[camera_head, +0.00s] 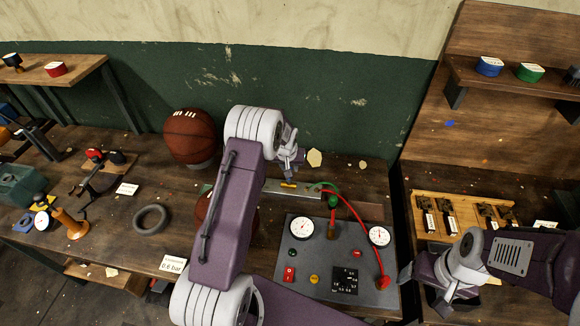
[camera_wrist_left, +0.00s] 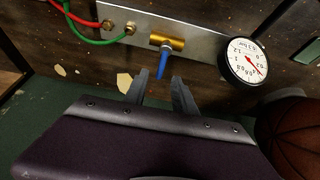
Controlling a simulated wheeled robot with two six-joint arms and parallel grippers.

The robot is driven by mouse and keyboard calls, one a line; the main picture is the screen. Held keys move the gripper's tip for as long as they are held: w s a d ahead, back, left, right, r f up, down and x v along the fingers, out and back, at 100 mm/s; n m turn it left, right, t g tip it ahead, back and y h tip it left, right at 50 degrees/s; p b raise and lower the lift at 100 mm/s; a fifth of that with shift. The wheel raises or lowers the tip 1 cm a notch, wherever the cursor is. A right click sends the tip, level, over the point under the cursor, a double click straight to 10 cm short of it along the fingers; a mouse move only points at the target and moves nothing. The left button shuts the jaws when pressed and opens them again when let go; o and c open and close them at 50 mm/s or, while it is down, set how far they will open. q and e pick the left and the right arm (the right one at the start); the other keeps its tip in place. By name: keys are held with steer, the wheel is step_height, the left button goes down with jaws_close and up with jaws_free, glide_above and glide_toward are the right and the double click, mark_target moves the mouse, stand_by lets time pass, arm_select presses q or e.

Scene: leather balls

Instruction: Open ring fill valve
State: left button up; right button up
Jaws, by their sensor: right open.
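The valve, a brass body with a blue lever (camera_wrist_left: 162,62), sits on a metal plate in the left wrist view. In the head view its brass body (camera_head: 288,185) shows small on the plate (camera_head: 272,187). My left gripper (camera_wrist_left: 159,80) is open, its two fingers on either side of the lever's free end; I cannot tell whether they touch it. In the head view the left gripper (camera_head: 292,158) is partly hidden by its own arm. My right gripper (camera_head: 418,284) is open and empty at the lower right, beside the grey panel.
A round gauge (camera_wrist_left: 242,62) is beside the valve; red and green hoses (camera_wrist_left: 84,22) join the plate. The grey control panel (camera_head: 318,262) has gauges and buttons. A basketball (camera_head: 190,135) stands at the back; another is partly behind my left arm. A black ring (camera_head: 150,219) lies left.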

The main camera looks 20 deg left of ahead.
arm_select(q)
steer(key=x, duration=0.3)
steer(key=shift+w+a+f, duration=0.2)
steer(key=shift+w+a, duration=0.05)
steer(key=shift+w, duration=0.2)
steer(key=shift+f+p, duration=0.3)
steer(key=shift+s+d+r, duration=0.2)
steer(key=shift+s, duration=0.05)
steer(key=shift+w+a+f, duration=0.1)
steer(key=shift+w, duration=0.05)
jaws_close()
arm_select(e)
steer(key=shift+w+a+r, duration=0.1)
steer(key=shift+w+r, duration=0.15)
steer(key=shift+r, duration=0.2)
